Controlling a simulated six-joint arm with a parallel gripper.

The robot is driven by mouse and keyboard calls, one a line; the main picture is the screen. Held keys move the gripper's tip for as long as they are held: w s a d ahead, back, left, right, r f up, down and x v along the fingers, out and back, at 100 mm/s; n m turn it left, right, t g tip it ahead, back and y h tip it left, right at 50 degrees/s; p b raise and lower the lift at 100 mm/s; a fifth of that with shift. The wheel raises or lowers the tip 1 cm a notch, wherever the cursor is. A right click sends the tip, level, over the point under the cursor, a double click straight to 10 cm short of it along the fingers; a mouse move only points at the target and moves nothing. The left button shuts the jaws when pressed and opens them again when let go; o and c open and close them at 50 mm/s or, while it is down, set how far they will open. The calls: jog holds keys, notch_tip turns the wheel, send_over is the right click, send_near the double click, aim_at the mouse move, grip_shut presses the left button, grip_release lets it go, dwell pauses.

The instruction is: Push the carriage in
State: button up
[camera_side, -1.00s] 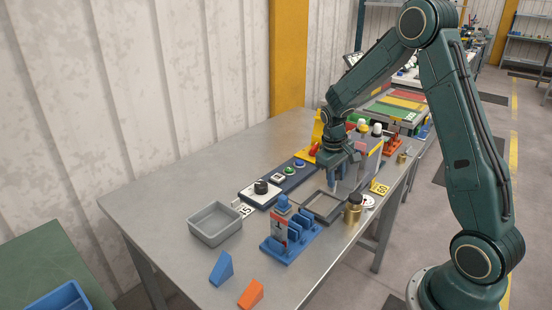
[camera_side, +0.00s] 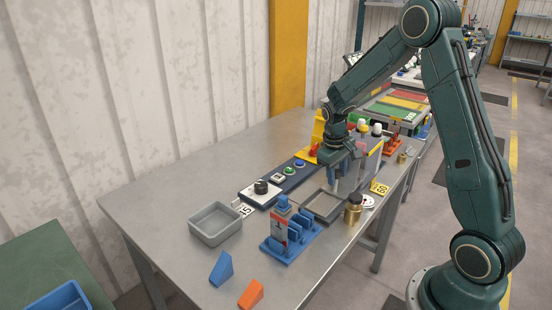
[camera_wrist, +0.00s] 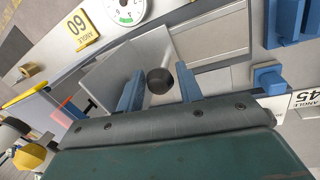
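In the wrist view, a round black knob (camera_wrist: 160,80) sits between the two blue fingertips of my gripper (camera_wrist: 160,90). The fingers are apart, with a narrow gap on the left of the knob and a slightly wider one on the right. The knob appears to belong to the carriage, a grey plate-like part (camera_wrist: 112,62) at left; its full outline is partly hidden by my gripper. In the side view, my gripper (camera_side: 347,182) points down at the far end of a dark-framed grey bed (camera_side: 323,206). The knob is hidden there.
A blue slotted holder (camera_side: 290,242), a brass weight (camera_side: 353,209) and a dial (camera_wrist: 127,10) are close by. A control strip (camera_side: 278,183) runs along the left. A yellow 60 plate (camera_side: 379,188) lies right. A grey bin (camera_side: 215,224) stands front left. The table's left-rear area is clear.

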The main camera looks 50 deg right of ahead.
notch_tip(320, 180, up, 13)
jog(key=a, duration=0.2)
jog(key=shift+w+a, duration=0.25)
jog(key=shift+c, duration=0.3)
jog(key=shift+f, duration=0.1)
jog(key=c, duration=0.7)
jog(key=a+f+n, duration=0.1)
jog(key=n, duration=0.1)
jog(key=w+a+f+n+h, duration=0.1)
jog(key=n, duration=0.2)
jog(key=a+f+n+h, duration=0.1)
jog(key=f+n, duration=0.1)
jog(key=shift+w+n, duration=0.3)
jog(key=shift+w, duration=0.1)
grip_shut()
jog(key=a+n+h, duration=0.1)
jog(key=n, duration=0.3)
jog(key=w+a+f+n+h, duration=0.1)
jog(key=a+n+h, duration=0.1)
jog(key=n, duration=0.2)
jog(key=a+f+n+h, duration=0.1)
jog(key=n, duration=0.3)
jog(key=shift+w+a+f+n+h, duration=0.1)
jog(key=shift+w+a+n+h, duration=0.1)
jog(key=shift+n+h, duration=0.15)
